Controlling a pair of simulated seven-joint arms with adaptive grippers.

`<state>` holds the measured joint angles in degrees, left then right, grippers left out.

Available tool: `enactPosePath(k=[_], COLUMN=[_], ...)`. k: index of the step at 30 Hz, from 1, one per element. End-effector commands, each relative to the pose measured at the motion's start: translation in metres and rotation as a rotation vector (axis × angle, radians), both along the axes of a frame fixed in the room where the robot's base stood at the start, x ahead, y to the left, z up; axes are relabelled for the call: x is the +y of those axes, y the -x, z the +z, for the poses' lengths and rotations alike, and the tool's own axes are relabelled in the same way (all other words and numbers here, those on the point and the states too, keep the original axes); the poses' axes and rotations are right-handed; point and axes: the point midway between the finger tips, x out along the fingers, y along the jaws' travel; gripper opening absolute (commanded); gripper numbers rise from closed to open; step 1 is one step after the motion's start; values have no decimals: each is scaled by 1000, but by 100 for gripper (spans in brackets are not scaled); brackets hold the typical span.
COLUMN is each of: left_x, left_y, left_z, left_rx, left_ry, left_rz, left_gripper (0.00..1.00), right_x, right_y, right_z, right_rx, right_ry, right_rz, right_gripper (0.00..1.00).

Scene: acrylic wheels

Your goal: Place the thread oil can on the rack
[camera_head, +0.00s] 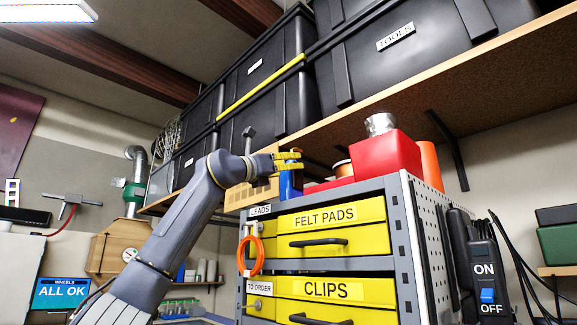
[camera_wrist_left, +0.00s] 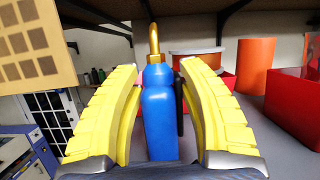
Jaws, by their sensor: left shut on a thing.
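The thread oil can, blue with a gold spout, stands upright between the yellow fingers in the left wrist view (camera_wrist_left: 160,112). In the head view its blue body (camera_head: 290,184) shows below the fingers, at the top left front of the grey rack (camera_head: 405,240). My left gripper (camera_head: 290,161) is shut on the can; the fingers flank it in the wrist view. Whether the can's base touches the rack top is hidden. My right gripper is not in view.
On the rack top stand a red bin (camera_head: 385,156) and an orange cylinder (camera_head: 429,163). Yellow drawers (camera_head: 330,216) fill the rack's front. A wooden shelf (camera_head: 470,85) with black crates (camera_head: 265,85) overhangs it.

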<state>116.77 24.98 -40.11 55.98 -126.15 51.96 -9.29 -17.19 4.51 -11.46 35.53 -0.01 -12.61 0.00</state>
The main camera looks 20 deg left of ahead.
Motion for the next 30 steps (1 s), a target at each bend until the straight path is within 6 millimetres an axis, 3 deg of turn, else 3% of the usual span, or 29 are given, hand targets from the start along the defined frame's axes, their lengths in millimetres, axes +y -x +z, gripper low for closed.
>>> enactPosePath(k=[5,6,11,22,30], left_x=[0,0,0,2,16], left_y=[1,0,0,3,28], left_z=[-1,-1,-1,0,-10], left_rx=[-2,0,0,-1,-3], left_ry=[0,0,0,0,-1], left_rz=[0,0,0,0,2], left_gripper=[31,47,64,64,64], right_x=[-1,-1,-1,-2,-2], right_y=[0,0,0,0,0], right_z=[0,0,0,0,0], right_rx=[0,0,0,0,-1], right_ry=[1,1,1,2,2], right_rz=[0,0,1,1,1], right_gripper=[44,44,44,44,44])
